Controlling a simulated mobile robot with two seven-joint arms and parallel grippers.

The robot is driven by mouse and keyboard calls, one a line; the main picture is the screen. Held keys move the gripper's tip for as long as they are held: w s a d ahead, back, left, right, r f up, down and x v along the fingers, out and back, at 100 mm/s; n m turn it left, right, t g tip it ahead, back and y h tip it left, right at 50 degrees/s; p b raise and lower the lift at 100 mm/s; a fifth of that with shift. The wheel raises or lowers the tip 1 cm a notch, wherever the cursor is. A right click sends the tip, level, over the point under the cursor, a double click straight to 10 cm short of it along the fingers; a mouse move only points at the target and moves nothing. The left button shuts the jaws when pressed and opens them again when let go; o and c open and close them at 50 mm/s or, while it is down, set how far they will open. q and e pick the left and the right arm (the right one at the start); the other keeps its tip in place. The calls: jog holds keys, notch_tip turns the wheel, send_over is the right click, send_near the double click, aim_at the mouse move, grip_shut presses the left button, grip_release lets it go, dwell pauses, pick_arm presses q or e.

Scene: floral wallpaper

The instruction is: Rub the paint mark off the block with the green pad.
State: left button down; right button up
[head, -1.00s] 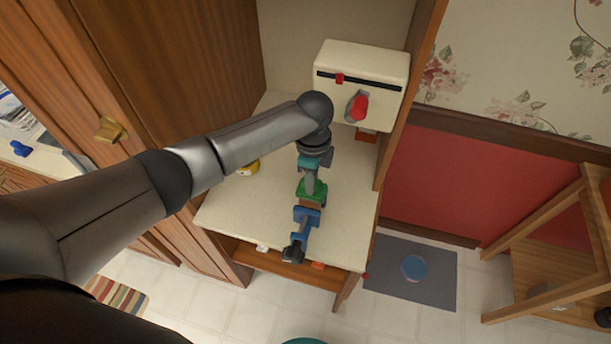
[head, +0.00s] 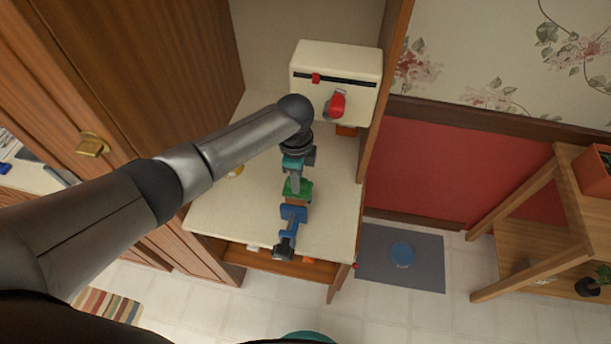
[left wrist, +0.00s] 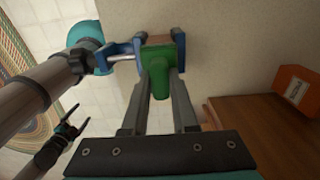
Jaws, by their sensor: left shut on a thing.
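My left gripper (head: 296,184) is shut on the green pad (head: 298,190), over the cream worktop. In the left wrist view the pad (left wrist: 157,56) sits between the two fingers, against or just over the brown block (left wrist: 159,40). The block is held in a blue vise (head: 293,213), whose dark handle end points to the front edge; the vise (left wrist: 179,48) also shows in the left wrist view. I cannot make out a paint mark; pad and gripper cover part of the block. My right gripper (left wrist: 80,115) appears low at the left in the left wrist view, fingers apart and empty.
A cream box (head: 335,78) with a red knob and slider stands at the back of the worktop (head: 230,205). A yellow item (head: 236,171) lies behind my left arm. A wooden cabinet door is on the left. A grey mat (head: 375,262) with a blue dish is on the floor.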

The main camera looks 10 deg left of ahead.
pick_arm(q)
jog(key=shift+a+f+p, duration=0.15)
jog(key=shift+a+p, duration=0.2)
jog(key=shift+a, duration=1.45)
notch_tip(320, 180, up, 6)
jog(key=shift+p, duration=0.45)
jog(key=shift+w, duration=0.15)
notch_tip(320, 180, up, 3)
jog(key=shift+r, duration=0.1)
